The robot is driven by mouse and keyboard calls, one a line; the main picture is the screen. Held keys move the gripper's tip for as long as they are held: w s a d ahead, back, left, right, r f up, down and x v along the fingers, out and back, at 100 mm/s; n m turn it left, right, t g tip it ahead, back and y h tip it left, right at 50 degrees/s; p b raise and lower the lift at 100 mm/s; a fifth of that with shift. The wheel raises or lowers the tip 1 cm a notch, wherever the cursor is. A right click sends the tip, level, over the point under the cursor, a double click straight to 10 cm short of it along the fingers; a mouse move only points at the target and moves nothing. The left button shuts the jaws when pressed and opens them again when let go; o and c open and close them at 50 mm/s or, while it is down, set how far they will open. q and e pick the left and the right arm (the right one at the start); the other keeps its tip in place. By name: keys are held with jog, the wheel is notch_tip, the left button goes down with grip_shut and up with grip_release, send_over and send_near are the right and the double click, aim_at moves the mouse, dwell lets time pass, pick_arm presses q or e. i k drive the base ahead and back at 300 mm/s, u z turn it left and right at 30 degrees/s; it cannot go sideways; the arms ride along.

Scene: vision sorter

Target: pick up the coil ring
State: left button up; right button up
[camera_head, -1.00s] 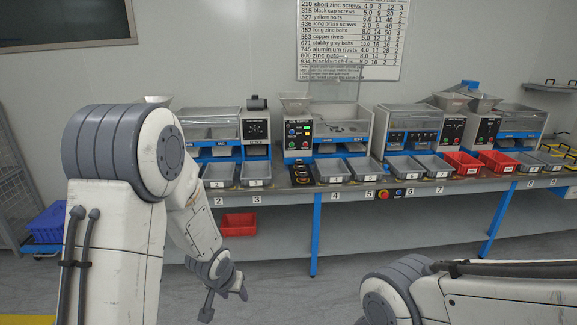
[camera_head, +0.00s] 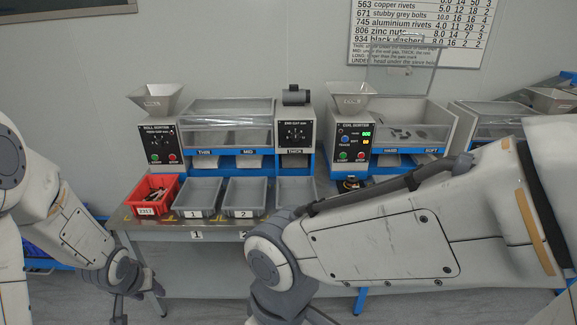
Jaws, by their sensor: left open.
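I cannot make out a coil ring for certain. A small dark item with an orange mark (camera_head: 351,183) lies on the bench in front of the coil sorter (camera_head: 350,142), partly hidden by my right arm. My left gripper (camera_head: 129,307) is open and hangs low at the bottom left, below and in front of the bench's left end, apart from everything on it. Nothing shows between its fingers. My right arm crosses the right half of the view, and its gripper is out of the picture.
A red bin (camera_head: 143,208) with parts and grey trays marked 1 (camera_head: 201,212) and 2 (camera_head: 244,212) line the bench front (camera_head: 170,231). The roll sorter (camera_head: 160,143) stands behind them. My right arm hides the bench's right side.

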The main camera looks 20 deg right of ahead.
aim_at(352, 180)
jog(key=z, duration=0.4)
jog(key=i, duration=1.45)
jog(key=z, duration=1.1)
jog(key=i, duration=0.35)
jog(key=z, duration=0.1)
